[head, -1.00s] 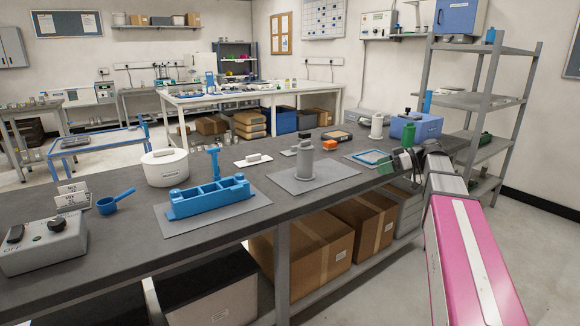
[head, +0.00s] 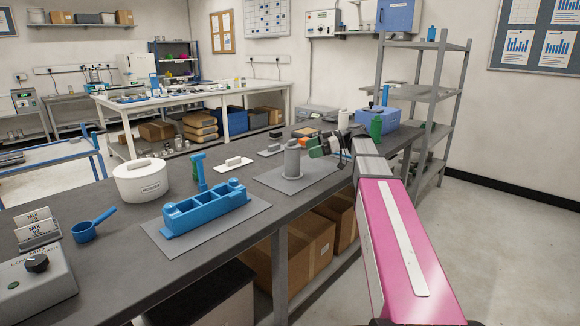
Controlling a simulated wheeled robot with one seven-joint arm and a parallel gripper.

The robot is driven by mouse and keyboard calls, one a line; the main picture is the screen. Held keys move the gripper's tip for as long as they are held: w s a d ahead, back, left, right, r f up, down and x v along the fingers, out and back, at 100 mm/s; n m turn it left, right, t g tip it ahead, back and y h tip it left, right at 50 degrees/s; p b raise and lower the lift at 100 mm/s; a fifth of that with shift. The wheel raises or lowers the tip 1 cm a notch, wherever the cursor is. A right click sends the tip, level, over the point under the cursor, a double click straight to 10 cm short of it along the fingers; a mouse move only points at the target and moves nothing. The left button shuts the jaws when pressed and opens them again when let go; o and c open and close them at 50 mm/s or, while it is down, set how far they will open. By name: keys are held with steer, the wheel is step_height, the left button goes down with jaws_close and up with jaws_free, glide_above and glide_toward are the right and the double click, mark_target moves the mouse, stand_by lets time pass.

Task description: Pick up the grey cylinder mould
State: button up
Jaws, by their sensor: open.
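The grey cylinder mould (head: 292,159) stands upright on a grey mat (head: 322,171) on the dark bench. My gripper (head: 317,148) is at the end of my pink and grey arm, just right of the mould in the picture. It looks close to the mould's upper part, with no clear contact. It is small in view and its fingertips are hard to make out. It holds nothing that I can see.
A blue three-part mould (head: 204,208) lies on another mat to the left, with a blue tamper (head: 200,172) behind it. A white lidded pot (head: 141,181), blue scoop (head: 92,226) and control box (head: 33,275) stand further left. A green bottle (head: 376,127) and blue box (head: 377,117) are beyond my gripper.

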mark_target(295, 153)
steer(key=shift+x, duration=3.6)
steer(key=shift+f, duration=0.1)
steer(key=c, duration=1.2)
steer(key=shift+c, duration=0.8)
